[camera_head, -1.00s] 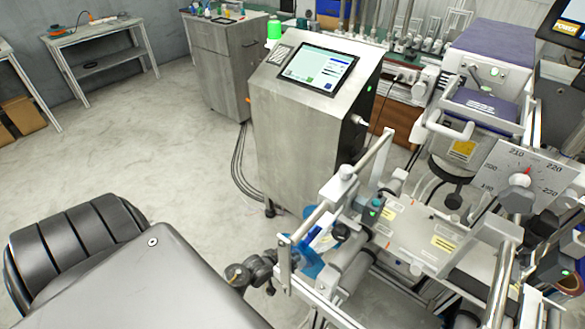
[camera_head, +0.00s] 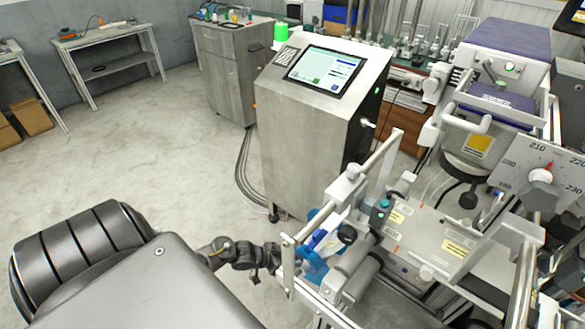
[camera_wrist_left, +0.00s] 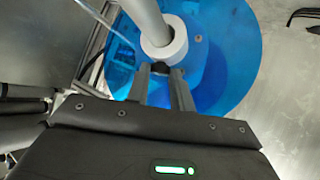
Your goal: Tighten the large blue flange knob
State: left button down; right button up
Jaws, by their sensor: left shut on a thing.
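The large blue flange (camera_head: 313,262) is a translucent blue disc on the machine, partly hidden by metal posts in the head view. It fills the upper middle of the left wrist view (camera_wrist_left: 235,40), with a pale shaft and light collar (camera_wrist_left: 164,38) crossing it. My left gripper (camera_wrist_left: 164,76) reaches the flange's hub; its two fingers are shut on a small dark knob (camera_wrist_left: 161,68) beside the collar, mostly hidden between them. In the head view my left gripper (camera_head: 284,263) comes in from the left, its fingertips largely behind a post. My right gripper is out of view.
A metal frame post (camera_head: 288,268) stands close to my left wrist. A steel cabinet with a touchscreen (camera_head: 325,72) stands behind. A dial panel (camera_head: 540,175) is at the right. Bare floor (camera_head: 150,150) lies open at the left.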

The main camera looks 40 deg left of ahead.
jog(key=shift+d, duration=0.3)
pick_arm(q)
jog(key=c, duration=1.6)
grip_release()
jog(key=shift+o, duration=0.5)
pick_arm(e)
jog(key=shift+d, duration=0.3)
pick_arm(q)
jog(key=v, duration=1)
jog(key=shift+s+r+p, duration=0.25)
jog(key=shift+r+p, duration=0.05)
jog(key=shift+p, duration=0.15)
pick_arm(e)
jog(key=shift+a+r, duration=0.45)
pick_arm(q)
jog(key=shift+a, duration=0.1)
